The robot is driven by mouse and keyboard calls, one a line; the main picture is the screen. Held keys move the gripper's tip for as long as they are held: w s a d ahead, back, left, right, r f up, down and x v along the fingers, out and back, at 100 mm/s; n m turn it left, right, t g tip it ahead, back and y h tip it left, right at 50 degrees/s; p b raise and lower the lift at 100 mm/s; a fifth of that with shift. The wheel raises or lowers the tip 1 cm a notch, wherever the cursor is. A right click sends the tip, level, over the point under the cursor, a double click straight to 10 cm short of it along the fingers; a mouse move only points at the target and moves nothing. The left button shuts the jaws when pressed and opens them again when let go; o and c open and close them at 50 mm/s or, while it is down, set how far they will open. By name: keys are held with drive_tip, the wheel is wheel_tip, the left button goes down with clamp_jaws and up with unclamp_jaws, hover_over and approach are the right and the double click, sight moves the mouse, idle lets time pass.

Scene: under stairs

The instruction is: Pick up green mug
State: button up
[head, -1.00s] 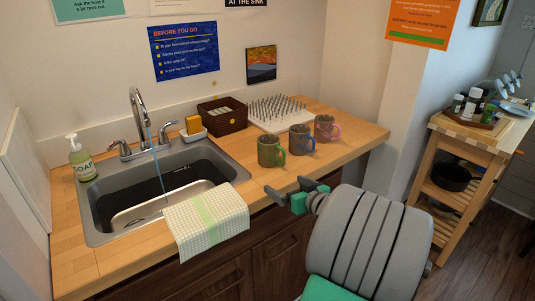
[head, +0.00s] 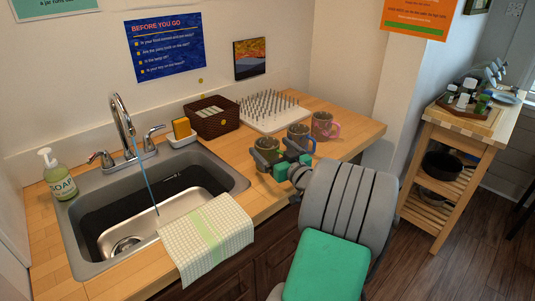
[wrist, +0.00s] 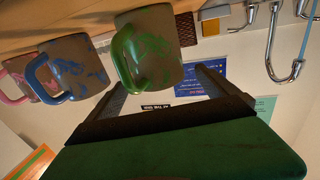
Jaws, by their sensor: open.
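The green mug (head: 266,146) stands upright on the wooden counter, leftmost in a row of mugs, partly hidden by my gripper (head: 277,156). In the wrist view the green mug (wrist: 158,45) is grey-brown with green patches and a green handle, and shows upside down. My gripper (wrist: 163,82) is open and empty, its two dark fingers pointing toward the mug. The mug appears just ahead of the fingers; I cannot tell whether its edge lies between them.
A blue-handled mug (head: 300,135) and a pink-handled mug (head: 324,126) stand close to the right. A spiked drying mat (head: 266,110) and a brown basket (head: 213,118) are behind. The sink (head: 92,262) and a checked towel (head: 205,236) lie left.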

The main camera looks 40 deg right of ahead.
sight(268, 143)
drive_tip(key=w, duration=0.3)
drive_tip(key=shift+d, duration=0.35)
drive_tip(key=c, duration=1.7)
drive_tip(key=shift+c, duration=0.4)
drive_tip(key=shift+r, duration=0.1)
drive_tip(key=shift+r, duration=0.1)
